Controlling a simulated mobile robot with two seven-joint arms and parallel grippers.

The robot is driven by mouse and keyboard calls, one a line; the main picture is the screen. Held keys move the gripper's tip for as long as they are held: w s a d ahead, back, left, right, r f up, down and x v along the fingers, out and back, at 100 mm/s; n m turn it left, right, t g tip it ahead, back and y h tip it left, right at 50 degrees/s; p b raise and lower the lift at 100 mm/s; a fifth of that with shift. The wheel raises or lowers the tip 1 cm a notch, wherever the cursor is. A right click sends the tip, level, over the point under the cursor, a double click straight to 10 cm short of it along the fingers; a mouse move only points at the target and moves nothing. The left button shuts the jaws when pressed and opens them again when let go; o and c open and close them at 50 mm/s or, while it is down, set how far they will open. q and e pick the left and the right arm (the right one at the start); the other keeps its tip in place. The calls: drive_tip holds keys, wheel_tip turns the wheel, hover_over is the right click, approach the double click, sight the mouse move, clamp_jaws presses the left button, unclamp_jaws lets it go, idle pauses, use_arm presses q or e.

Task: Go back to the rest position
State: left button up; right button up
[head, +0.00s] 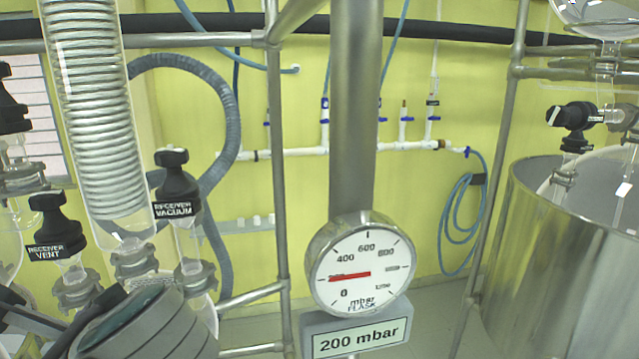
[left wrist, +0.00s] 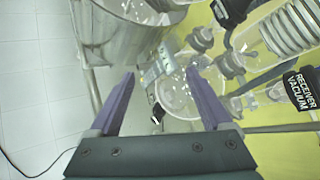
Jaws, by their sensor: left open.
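My left gripper (left wrist: 164,98) shows in the left wrist view with its two purple fingers spread apart and nothing between them. Beyond the fingers is a round glass vessel (left wrist: 178,92), apart from them as far as I can tell. In the head view, part of my left arm (head: 145,325) is at the lower left, below the receiver vent and receiver vacuum valves; the fingers cannot be made out clearly there. My right gripper is in neither view.
The receiver vent valve (head: 55,230), receiver vacuum valve (head: 178,190) and coiled glass condenser (head: 95,120) stand close to my left arm. A pressure gauge (head: 358,265) reads about 200 mbar. Metal frame posts (head: 282,180) and a steel vessel (head: 560,265) are further right.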

use_arm(q)
drive_tip(key=s+d+f+n+g+h, duration=0.1)
drive_tip(key=s+f+n+h, duration=0.25)
drive_tip(key=s, duration=0.25)
drive_tip(key=s+d+f+n+g+h, duration=0.1)
drive_tip(key=s+f+n+h, duration=0.1)
drive_tip(key=s+n, duration=0.25)
drive_tip(key=s+d+r+n+h, duration=0.4)
drive_tip(key=s+d+n+h, duration=0.1)
drive_tip(key=s, duration=0.4)
drive_tip(key=shift+n+t, duration=0.3)
drive_tip(key=shift+n, duration=0.2)
